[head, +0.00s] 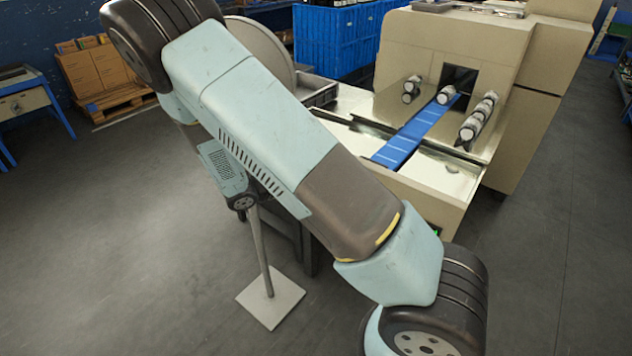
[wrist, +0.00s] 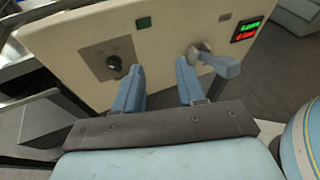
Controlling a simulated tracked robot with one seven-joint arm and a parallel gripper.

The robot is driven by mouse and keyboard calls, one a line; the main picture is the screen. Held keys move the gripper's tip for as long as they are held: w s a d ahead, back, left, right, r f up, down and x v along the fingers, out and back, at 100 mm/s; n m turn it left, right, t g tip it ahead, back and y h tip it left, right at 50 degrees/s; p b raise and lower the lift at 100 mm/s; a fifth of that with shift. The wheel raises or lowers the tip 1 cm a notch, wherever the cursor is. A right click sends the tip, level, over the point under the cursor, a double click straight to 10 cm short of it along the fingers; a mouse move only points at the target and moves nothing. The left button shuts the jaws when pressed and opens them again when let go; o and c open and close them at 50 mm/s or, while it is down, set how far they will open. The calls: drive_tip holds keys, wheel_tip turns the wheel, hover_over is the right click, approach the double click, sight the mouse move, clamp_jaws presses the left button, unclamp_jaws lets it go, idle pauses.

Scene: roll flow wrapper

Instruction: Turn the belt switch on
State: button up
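In the wrist view a cream machine panel faces my gripper (wrist: 159,67). A dark rotary knob on a dark square plate (wrist: 103,63) is on the panel, just left of my left fingertip. A grey lever handle (wrist: 228,67) on a round mount sticks out just right of my right fingertip. No readable label shows which one is the belt switch. My gripper's two blue fingers are spread apart with nothing between them. In the head view the blue belt (head: 405,142) runs into the wrapper (head: 440,55); my arm hides the gripper and most of the panel.
The panel also carries a small green square (wrist: 143,23) and a display with green and red digits (wrist: 246,30). A floor stand with a square base (head: 271,296) is left of the machine. Blue crates (head: 335,40) stand behind. The grey floor at the left is clear.

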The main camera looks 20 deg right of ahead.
drive_tip(key=w+a+f+n+t, duration=0.3)
drive_tip(key=a+f+n+t, duration=0.2)
drive_tip(key=f+n+t, duration=0.3)
drive_tip(key=w+d+f+g, duration=0.1)
drive_tip(key=w+d, duration=0.7)
drive_tip(key=d, duration=0.3)
drive_tip(key=shift+d+n, duration=0.2)
drive_tip(key=shift+n, duration=0.2)
